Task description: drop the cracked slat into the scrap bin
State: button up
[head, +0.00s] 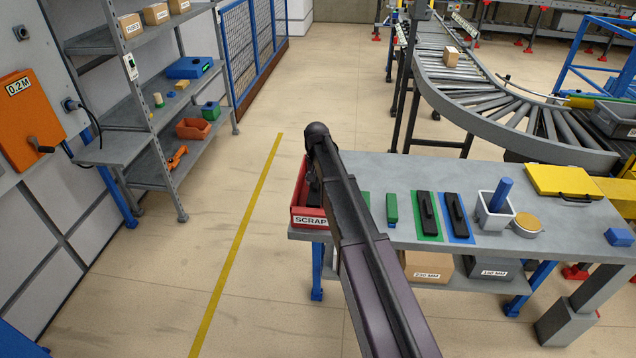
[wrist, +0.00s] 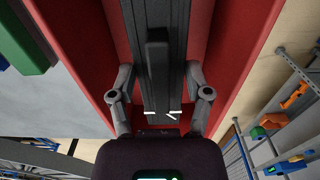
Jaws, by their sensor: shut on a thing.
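My gripper (wrist: 160,82) is shut on the cracked slat (wrist: 158,60) in the wrist view. The slat is a long black bar with a raised block along its middle and jagged white crack marks near its lower end. Red walls of the scrap bin (wrist: 82,40) rise on both sides of it, and the slat lies between them in the picture. Whether it touches the bin floor cannot be told. In the head view the red scrap bin (head: 299,197), labelled SCRAP, stands at the table's left end. My arm hides much of it and the gripper.
On the grey table (head: 400,170), black slats lie on a green pad (head: 428,215) and a blue pad (head: 458,217). A roller conveyor (head: 500,100) curves behind. Floor left is clear.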

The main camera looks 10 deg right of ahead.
aim_at(317, 180)
jog(key=shift+f, duration=0.35)
jog(key=o, duration=1.3)
jog(key=shift+r, duration=0.15)
notch_tip(317, 180, up, 13)
jog(key=p, duration=1.2)
jog(key=shift+p, duration=0.35)
